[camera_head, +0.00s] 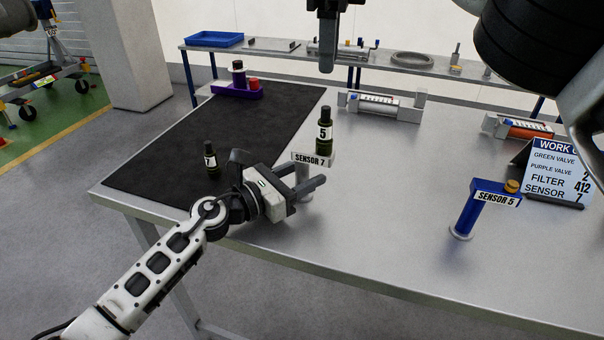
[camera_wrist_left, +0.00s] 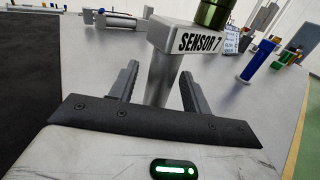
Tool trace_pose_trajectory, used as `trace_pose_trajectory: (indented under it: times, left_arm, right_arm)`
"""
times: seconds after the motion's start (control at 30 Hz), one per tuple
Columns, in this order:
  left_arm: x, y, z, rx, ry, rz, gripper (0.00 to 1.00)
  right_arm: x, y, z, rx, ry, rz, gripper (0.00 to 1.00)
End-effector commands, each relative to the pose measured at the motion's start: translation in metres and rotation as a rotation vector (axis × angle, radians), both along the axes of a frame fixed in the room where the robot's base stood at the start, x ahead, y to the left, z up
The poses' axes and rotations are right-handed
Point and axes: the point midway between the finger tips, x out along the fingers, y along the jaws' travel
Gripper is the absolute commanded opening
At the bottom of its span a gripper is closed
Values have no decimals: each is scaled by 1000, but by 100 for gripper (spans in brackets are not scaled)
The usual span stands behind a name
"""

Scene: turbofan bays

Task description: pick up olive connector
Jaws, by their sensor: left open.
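An olive connector (camera_head: 324,131) marked 5 stands upright on the SENSOR 7 stand (camera_head: 313,159). Its lower part shows at the top of the left wrist view (camera_wrist_left: 213,13). A second olive connector (camera_head: 210,157) marked 7 stands on the black mat, left of my left gripper. My left gripper (camera_head: 312,184) is open and empty, below the SENSOR 7 label. In the left wrist view its fingers appear on either side of the stand's post (camera_wrist_left: 160,78); I cannot tell whether the post is between them. My right gripper (camera_head: 328,48) shows only partly at the top edge.
The black mat (camera_head: 150,170) covers the table's left part; a purple holder (camera_head: 236,91) stands at its far end. A blue SENSOR 5 stand (camera_head: 468,214) and a work order sign (camera_head: 560,175) are at right. Parts in grey cradles (camera_head: 382,106) stand at the back.

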Motion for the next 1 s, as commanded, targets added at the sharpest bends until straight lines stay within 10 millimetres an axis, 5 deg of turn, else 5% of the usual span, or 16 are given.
trace_pose_trajectory:
  times: [0.03,0.2,0.27,0.33,0.47,0.8,1.0]
  left_arm:
    - [0,0,0,0,0,0,48]
    - [0,0,0,-1,-1,0,1]
    - [0,0,0,-1,-1,0,0]
    - [0,0,0,-1,-1,0,0]
    - [0,0,0,-1,-1,0,0]
    - [0,0,0,-1,-1,0,0]
    - [0,0,0,-1,-1,0,0]
  right_arm:
    - [0,0,0,0,0,0,36]
    - [0,0,0,0,0,0,36]
    - [0,0,0,0,0,0,36]
    - [0,0,0,0,0,6,52]
    - [0,1,-4,-1,0,115,52]
    - [0,4,-20,0,0,716,52]
    - [0,4,-36,1,3,845,52]
